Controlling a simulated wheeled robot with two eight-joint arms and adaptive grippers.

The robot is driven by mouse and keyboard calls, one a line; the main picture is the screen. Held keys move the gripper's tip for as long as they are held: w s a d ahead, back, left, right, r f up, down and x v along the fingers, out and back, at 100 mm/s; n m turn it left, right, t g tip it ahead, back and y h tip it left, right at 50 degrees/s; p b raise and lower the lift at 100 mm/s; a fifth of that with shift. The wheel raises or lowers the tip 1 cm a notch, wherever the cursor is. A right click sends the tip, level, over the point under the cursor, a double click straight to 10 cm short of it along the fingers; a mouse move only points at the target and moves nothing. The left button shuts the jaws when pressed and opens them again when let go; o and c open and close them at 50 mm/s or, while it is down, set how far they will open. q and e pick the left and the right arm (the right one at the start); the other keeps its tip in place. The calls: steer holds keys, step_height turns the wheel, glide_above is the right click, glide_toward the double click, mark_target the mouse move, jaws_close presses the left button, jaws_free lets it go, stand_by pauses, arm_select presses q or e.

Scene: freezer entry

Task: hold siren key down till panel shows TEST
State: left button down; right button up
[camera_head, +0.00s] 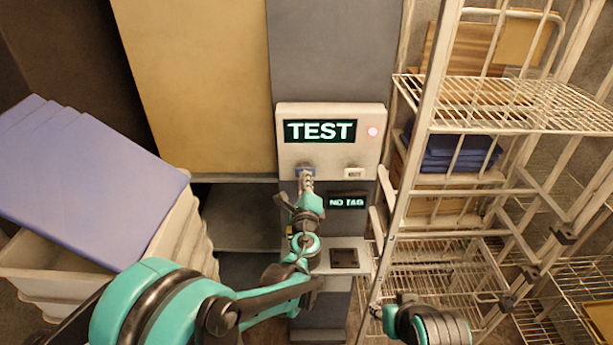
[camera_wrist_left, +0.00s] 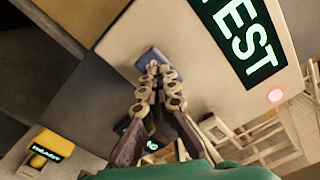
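The siren panel (camera_head: 284,150) is a pale box on a grey column, and its display (camera_head: 320,131) reads TEST. A round light (camera_head: 372,132) glows pinkish at its right; it also shows in the left wrist view (camera_wrist_left: 275,95). The blue key (camera_head: 299,171) sits low on the panel's left. My left gripper (camera_head: 306,178) has its fingertips together at the key, and in the left wrist view they appear to touch the blue key (camera_wrist_left: 149,56). Nothing shows between the fingers. My right arm (camera_head: 425,325) shows only in part at the bottom; its fingertips are not clear.
A white key (camera_head: 354,174) sits right of the blue one. Below are a NO TAG display (camera_head: 347,202) and a small shelf (camera_head: 362,258). A wire rack (camera_head: 480,185) stands close on the right. Pale bins (camera_head: 50,270) with a blue lid (camera_head: 90,185) stand left.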

stand_by(0.5)
arm_select(q)
steer(key=s, duration=0.7)
steer(key=shift+b, duration=0.3)
stand_by(0.3)
